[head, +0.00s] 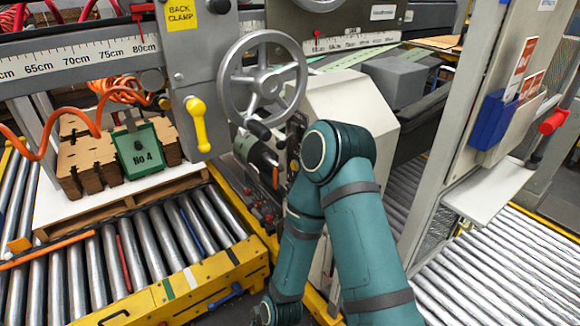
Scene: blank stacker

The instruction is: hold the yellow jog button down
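A dark control panel (296,134) is on the machine's side, below the grey handwheel, partly covered by my teal arm. A small yellow round spot (294,165) shows on it beside the arm's elbow. It looks like the yellow jog button, but it is too small to be sure or to tell if it is pressed. One teal arm of mine rises from the bottom, bends at the elbow and runs back down to the bottom edge. No gripper fingers show; neither gripper is in view.
A grey handwheel (262,82) and a yellow lever (199,125) stand out above the panel. A roller conveyor (160,240) with a yellow frame is at left, carrying a pallet of brown blanks (88,160). A post with a blue holder (492,118) stands at right.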

